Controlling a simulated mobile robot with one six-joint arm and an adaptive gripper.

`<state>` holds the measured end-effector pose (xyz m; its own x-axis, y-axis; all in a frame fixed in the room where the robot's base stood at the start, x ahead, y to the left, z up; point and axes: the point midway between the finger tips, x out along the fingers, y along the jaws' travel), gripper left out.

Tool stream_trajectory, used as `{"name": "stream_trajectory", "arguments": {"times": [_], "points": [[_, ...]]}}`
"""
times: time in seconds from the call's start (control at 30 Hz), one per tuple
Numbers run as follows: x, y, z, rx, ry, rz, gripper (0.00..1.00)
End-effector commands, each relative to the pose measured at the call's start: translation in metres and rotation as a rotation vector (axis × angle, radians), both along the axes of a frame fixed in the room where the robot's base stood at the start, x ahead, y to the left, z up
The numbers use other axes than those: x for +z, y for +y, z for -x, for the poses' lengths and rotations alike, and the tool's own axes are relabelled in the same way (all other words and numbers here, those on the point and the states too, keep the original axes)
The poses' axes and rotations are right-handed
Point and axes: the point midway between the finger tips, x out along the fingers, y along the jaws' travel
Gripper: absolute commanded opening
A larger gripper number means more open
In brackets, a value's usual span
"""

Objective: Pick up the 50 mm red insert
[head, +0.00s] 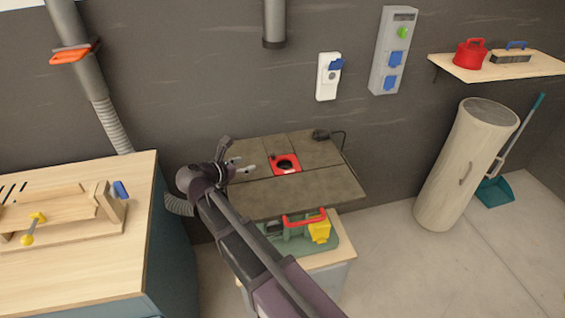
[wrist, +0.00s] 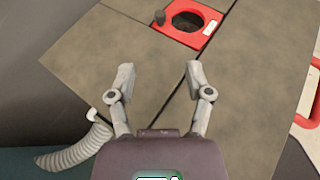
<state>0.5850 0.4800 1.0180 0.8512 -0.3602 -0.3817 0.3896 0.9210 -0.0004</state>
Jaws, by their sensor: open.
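The red insert (head: 286,160) is a flat red square plate with a round dark hole, set in the top of the dark grey machine table (head: 320,190). It also shows at the top of the wrist view (wrist: 215,28), with a dark knob at its left edge and a pale label at its right. My gripper (head: 250,162) is open and empty to the left of the insert, above the table. In the wrist view its two fingers (wrist: 158,72) point towards the insert, with bare table between. Nothing touches the insert.
A green base with a red handle (head: 304,217) and a yellow part (head: 320,231) sits below the table front. A wooden workbench (head: 80,245) stands at the left. A grey hose (wrist: 75,153) passes left of the table. A wooden cylinder (head: 465,165) stands at the right, with open floor before it.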

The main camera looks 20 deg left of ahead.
Motion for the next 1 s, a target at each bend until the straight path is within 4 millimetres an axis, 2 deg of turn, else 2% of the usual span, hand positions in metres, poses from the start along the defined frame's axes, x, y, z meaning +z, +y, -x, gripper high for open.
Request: {"name": "stream_trajectory", "arguments": {"times": [0.37, 0.8, 1.0], "points": [[-0.005, 0.000, -0.005, 0.004, 0.000, -0.001, 0.66], [-0.028, -0.020, -0.056, 0.004, 0.000, -0.001, 0.66], [-0.033, -0.026, -0.069, 0.006, -0.001, -0.001, 0.66]]}}
